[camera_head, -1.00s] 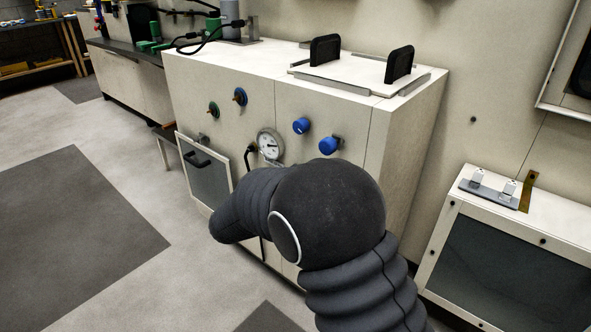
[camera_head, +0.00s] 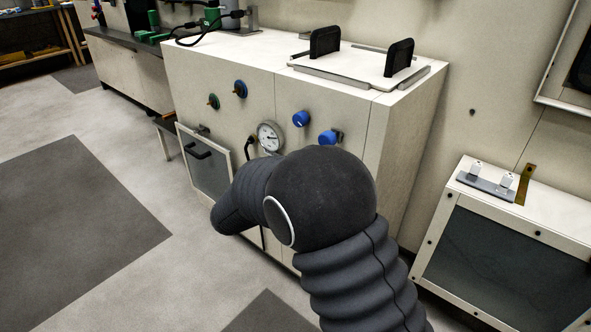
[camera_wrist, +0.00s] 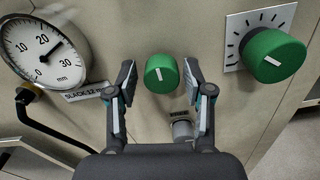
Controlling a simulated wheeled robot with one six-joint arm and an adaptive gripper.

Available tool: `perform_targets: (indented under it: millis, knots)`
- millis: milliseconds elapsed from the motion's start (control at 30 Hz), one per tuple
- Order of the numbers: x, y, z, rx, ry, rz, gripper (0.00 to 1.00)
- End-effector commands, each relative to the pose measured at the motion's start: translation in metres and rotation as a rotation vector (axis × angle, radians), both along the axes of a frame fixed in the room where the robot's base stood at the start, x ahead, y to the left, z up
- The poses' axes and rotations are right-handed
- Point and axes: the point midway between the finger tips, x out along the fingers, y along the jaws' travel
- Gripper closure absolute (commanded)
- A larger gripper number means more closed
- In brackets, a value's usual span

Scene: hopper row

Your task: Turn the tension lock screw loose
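In the wrist view my gripper (camera_wrist: 159,78) is open, its two fingers apart with a green round knob (camera_wrist: 161,74) showing between them. Gaps show on both sides of the knob, and how far beyond the fingertips it lies is hard to tell. Below it is a short grey metal cylinder (camera_wrist: 182,130) with a small unreadable label, partly behind the right finger. I cannot tell which of these is the tension lock screw. In the head view the knobs beside the gauge (camera_head: 269,137) look blue (camera_head: 301,119); my arm hides the gripper there.
A larger green knob (camera_wrist: 272,56) on a marked dial plate sits right. A millimetre dial gauge (camera_wrist: 45,48) and a slack label (camera_wrist: 88,91) are left, with a black bent hose (camera_wrist: 50,128) below. The cabinet (camera_head: 235,70) has a framed door (camera_head: 203,160) at lower left.

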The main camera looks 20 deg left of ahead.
Motion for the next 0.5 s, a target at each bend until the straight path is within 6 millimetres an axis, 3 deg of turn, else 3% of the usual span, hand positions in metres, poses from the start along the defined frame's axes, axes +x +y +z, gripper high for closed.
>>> perform_targets:
  millis: [333, 500]
  knots:
    - [-0.002, 0.0, -0.001, 0.0, 0.001, -0.001, 0.4]
    - [-0.018, 0.008, -0.001, -0.001, 0.001, 0.0, 0.4]
